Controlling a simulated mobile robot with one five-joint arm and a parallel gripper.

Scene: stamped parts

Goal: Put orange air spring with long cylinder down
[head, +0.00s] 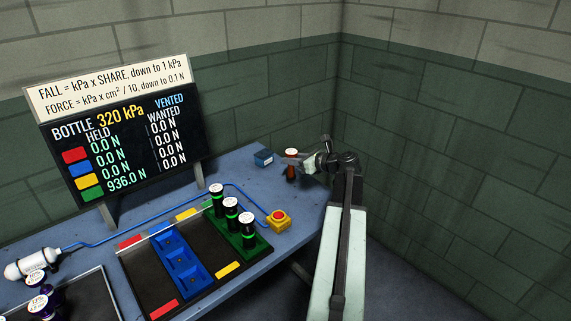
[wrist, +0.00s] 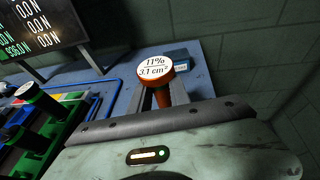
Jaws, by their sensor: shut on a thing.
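The orange air spring (head: 291,166) is at the far right end of the blue table, upright, with a white top label. In the wrist view its label reads "11%" and "3.1 cm²" on the orange cap (wrist: 155,70), with the orange body below partly hidden. My gripper (head: 297,162) is shut on this spring from the right; in the wrist view its fingers (wrist: 161,97) lie either side of the body. I cannot tell whether the spring's base touches the table.
A small blue box (head: 264,158) stands just left of the spring. A yellow box with a red button (head: 278,220) is nearer. Several black springs with green bands stand in the green tray (head: 262,248), beside an empty blue tray (head: 182,270). The sign board (head: 125,140) stands behind at left.

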